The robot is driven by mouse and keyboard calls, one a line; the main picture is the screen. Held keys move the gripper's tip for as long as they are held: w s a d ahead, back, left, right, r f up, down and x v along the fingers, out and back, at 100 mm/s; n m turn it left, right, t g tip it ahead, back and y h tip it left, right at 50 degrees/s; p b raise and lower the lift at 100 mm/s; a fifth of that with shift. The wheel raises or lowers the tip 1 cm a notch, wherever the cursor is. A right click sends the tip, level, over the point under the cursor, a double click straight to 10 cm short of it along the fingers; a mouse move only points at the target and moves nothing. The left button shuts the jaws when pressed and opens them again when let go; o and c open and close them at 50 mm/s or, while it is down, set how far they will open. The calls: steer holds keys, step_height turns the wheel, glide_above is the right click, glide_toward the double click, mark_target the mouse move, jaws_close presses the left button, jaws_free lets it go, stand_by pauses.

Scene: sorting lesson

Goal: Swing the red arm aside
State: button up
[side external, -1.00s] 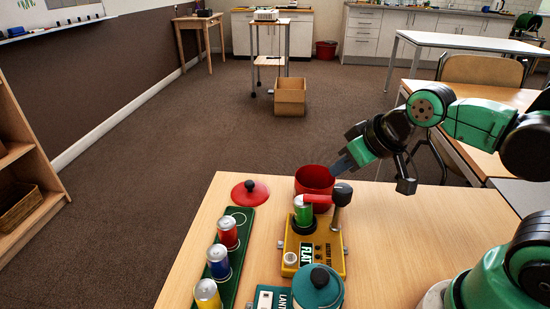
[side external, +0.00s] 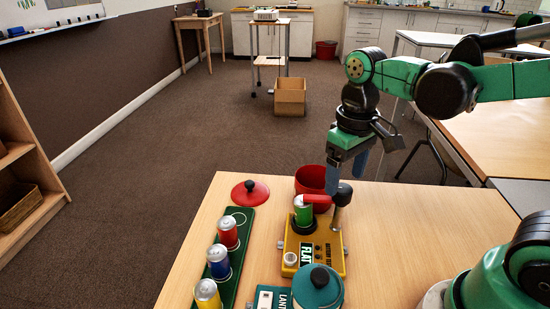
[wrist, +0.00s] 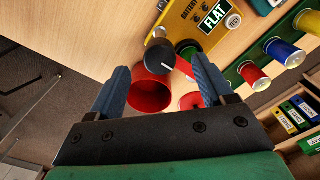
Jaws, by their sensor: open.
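The yellow battery tester (side external: 335,262) stands on the table with its display reading FLAT. A green battery (side external: 304,214) stands upright in it. The red arm (side external: 318,198) reaches from the post with the dark knob (side external: 343,191) to the battery's top; in the wrist view the red arm (wrist: 190,101) is partly hidden behind the right finger. My gripper (side external: 347,170) points down, open and empty, at the dark knob. In the wrist view the knob (wrist: 160,58) shows between my gripper's blue fingers (wrist: 160,82); I cannot tell whether they touch it.
A red pot (side external: 311,177) stands close behind the tester. A green tray (side external: 239,262) with red, blue and yellow batteries is to the left, near a red lid (side external: 250,192). A teal round container (side external: 318,288) stands in front. The table (side external: 400,235) is clear at right.

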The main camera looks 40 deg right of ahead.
steer(key=shift+f, duration=1.35)
jaws_close()
